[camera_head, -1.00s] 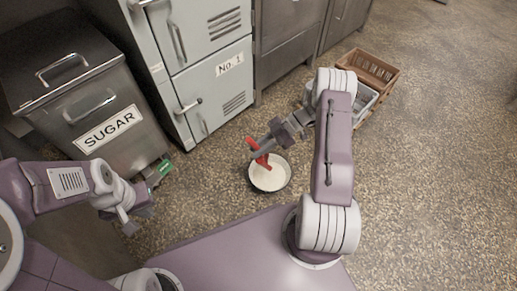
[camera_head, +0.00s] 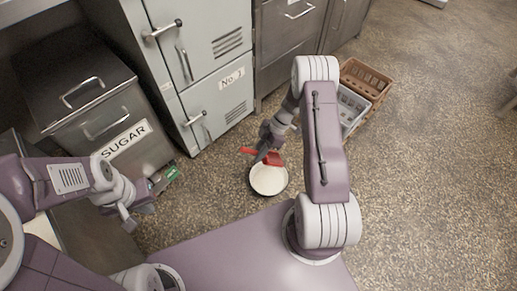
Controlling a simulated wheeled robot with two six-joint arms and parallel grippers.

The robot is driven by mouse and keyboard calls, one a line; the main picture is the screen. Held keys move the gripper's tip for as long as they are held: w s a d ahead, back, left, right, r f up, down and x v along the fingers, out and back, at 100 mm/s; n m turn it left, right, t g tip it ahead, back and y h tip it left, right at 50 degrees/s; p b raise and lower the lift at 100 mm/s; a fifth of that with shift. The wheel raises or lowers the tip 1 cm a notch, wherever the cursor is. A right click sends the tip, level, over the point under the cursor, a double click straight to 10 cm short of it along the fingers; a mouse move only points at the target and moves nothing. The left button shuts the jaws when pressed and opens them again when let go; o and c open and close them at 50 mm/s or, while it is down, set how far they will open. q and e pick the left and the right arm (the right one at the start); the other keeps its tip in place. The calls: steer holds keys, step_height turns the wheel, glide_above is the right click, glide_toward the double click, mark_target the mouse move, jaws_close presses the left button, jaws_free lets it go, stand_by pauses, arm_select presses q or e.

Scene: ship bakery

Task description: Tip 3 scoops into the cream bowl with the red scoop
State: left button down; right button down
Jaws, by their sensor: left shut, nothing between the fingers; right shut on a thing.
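A dark-rimmed bowl (camera_head: 254,190) with a pale, creamy-white filling stands in front of my base. The red scoop (camera_head: 273,159) is over the bowl's far edge, with its handle end pointing left. My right gripper (camera_head: 262,154) is shut on the scoop and partly covers it. I cannot tell whether the scoop holds anything or touches the rim. My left gripper (camera_head: 130,223) is shut and empty at the lower left, well apart from the bowl.
A metal SUGAR bin (camera_head: 125,140) stands at the left, with a small green-labelled thing (camera_head: 172,173) by its base. Grey lockers (camera_head: 205,85) stand behind. A brown crate (camera_head: 366,75) and a grey crate (camera_head: 352,105) are beyond my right arm. The speckled floor at right is clear.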

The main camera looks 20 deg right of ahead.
steer(key=shift+r, duration=0.15)
arm_select(q)
steer(key=shift+r, duration=0.3)
arm_select(e)
steer(key=shift+h, duration=0.3)
steer(key=h+p, duration=0.2)
steer(key=p, duration=0.2)
steer(key=r+h+p, duration=0.1)
steer(key=h+p, duration=0.1)
steer(key=p, duration=0.2)
steer(key=shift+r+g+h, duration=0.15)
steer(key=shift+g+h, duration=0.25)
arm_select(q)
step_height(320, 180, up, 8)
arm_select(e)
steer(key=shift+f+m+h, duration=0.2)
steer(key=shift+m+h, duration=0.1)
steer(key=shift+h, duration=0.1)
steer(key=shift+w+r, duration=0.1)
